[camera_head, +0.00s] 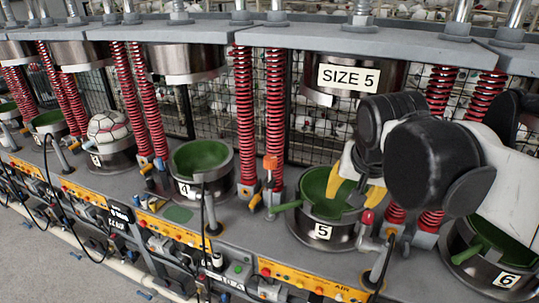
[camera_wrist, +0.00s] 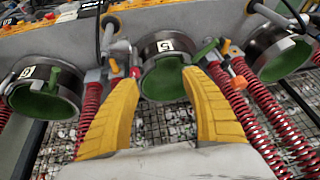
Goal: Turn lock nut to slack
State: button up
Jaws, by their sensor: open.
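My gripper (camera_head: 354,191) has its two yellow fingers spread with nothing between them. It is over the station 5 mould cup (camera_head: 318,232), a dark metal ring with a green lining. The wrist view shows the cup (camera_wrist: 163,88) beyond and between my open fingertips (camera_wrist: 156,80). A green handle (camera_head: 287,206) sticks out from the cup's left side. A grey fitting with a red knob (camera_head: 368,217) stands at its right side. I cannot tell which part is the lock nut; none is clearly recognisable as one.
Red spring columns (camera_head: 275,115) flank the stations. The upper mould marked SIZE 5 (camera_head: 348,78) hangs above. Cups 4 (camera_head: 203,183) and 6 (camera_head: 497,262) stand either side. An orange lever (camera_head: 270,163) rises left of cup 5. Black hoses hang in front.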

jog(key=w+a+r+m+g, duration=0.15)
jog(key=w+a, duration=0.25)
jog(key=w, duration=0.4)
jog(key=m+g+h, duration=0.1)
jog(key=m+h, duration=0.3)
jog(key=m, duration=0.3)
send_near(270, 179)
jog(key=shift+g+y, duration=0.25)
jog(key=shift+y, duration=0.05)
jog(key=x, duration=0.3)
jog(key=b+x, duration=0.1)
jog(key=x, duration=0.3)
jog(key=w+b+x, duration=0.1)
jog(key=x, duration=0.3)
jog(key=shift+d, duration=0.15)
jog(key=c, duration=1.2)
